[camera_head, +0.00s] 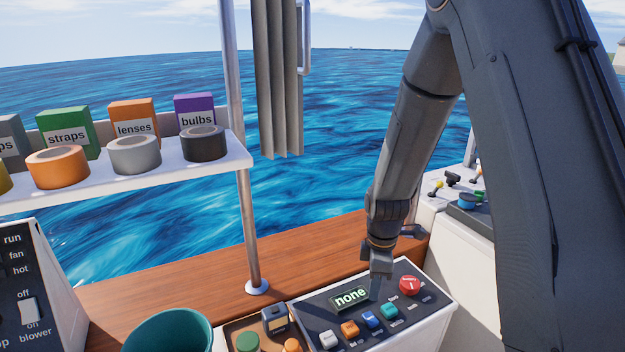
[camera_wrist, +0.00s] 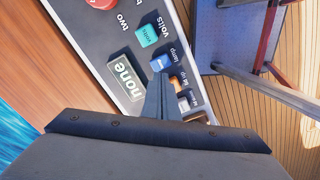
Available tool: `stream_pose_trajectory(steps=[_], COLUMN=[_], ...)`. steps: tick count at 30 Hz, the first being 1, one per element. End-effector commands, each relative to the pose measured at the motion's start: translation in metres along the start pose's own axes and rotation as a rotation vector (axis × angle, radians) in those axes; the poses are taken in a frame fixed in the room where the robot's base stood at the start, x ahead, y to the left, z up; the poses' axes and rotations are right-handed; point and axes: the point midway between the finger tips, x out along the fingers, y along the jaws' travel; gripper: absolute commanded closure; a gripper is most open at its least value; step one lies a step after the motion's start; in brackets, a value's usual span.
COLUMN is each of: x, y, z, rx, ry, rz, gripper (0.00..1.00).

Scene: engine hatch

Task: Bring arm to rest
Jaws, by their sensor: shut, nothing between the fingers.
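My gripper (camera_head: 377,283) hangs at the end of my arm, pointing down over the far edge of a control panel (camera_head: 428,306). Its fingers are together with nothing between them. In the wrist view my gripper (camera_wrist: 161,90) shows over the same panel, close to a small display reading "none" (camera_wrist: 124,77) and a blue button (camera_wrist: 163,63). I cannot tell whether the fingertips touch the panel. In the head view the display (camera_head: 349,298) is at the panel's left, with white, orange, blue and teal buttons below and a red round button (camera_head: 409,285) at right.
A white shelf (camera_head: 235,157) at left holds tape rolls and labelled boxes, with a metal post (camera_head: 250,215) beside it. A teal container (camera_head: 165,332) and a blower switch panel (camera_head: 30,285) stand at lower left. The wooden ledge (camera_head: 190,283) is mostly clear.

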Motion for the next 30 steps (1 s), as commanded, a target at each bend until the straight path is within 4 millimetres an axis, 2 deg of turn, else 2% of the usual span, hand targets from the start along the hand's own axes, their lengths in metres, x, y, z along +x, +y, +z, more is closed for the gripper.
stream_pose_trajectory(steps=[5,9,15,21,30], x=[-0.042,-0.074,-0.105,-0.117,-0.118], y=[-0.026,-0.056,-0.1,-0.126,-0.131], z=[0.005,0.011,0.021,0.026,0.029], rx=[0.317,0.641,1.062,1.309,1.362], ry=[0.013,0.033,0.071,0.097,0.101], rz=[0.032,0.054,0.075,0.08,0.079], gripper=[1.0,1.0,1.0,1.0,1.0])
